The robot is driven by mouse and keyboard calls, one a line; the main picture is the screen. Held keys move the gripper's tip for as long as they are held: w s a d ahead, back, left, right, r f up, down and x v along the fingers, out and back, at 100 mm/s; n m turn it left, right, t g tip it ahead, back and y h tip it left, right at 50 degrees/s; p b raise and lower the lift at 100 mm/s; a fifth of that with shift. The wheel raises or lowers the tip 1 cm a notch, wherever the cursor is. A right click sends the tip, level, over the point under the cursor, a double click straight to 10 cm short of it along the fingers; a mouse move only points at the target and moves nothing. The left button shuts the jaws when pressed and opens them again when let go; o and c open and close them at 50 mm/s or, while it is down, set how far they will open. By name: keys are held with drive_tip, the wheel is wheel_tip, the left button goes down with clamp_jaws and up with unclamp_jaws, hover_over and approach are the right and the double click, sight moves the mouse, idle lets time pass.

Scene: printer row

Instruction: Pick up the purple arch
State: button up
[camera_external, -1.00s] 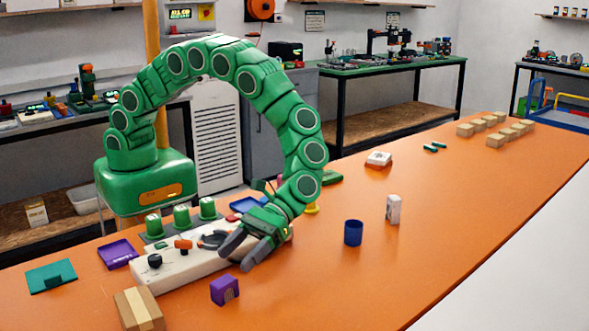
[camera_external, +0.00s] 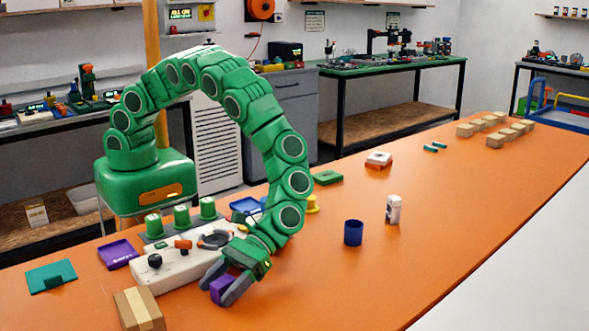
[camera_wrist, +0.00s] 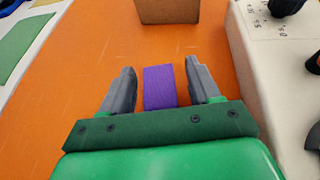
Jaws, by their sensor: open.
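The purple arch (camera_external: 221,288) stands on the orange table in front of the white control panel. My gripper (camera_external: 222,285) is low over the table with its two grey fingers open, one on each side of the arch. In the wrist view the arch (camera_wrist: 160,87) lies between the two fingers (camera_wrist: 160,85), with a small gap visible on both sides. Part of the arch is hidden by the fingers in the external view.
A cardboard box (camera_external: 139,309) stands just to the left of the arch; it also shows ahead in the wrist view (camera_wrist: 168,10). The white control panel (camera_external: 180,265) is close behind. The table's front right is clear.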

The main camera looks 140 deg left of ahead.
drive_tip(key=shift+w+d+f, duration=0.1)
drive_tip(key=shift+d+f, duration=0.15)
drive_tip(key=shift+d, duration=0.35)
drive_tip(key=c, duration=1)
drive_tip(key=shift+r, duration=0.15)
drive_tip(key=shift+c, duration=0.2)
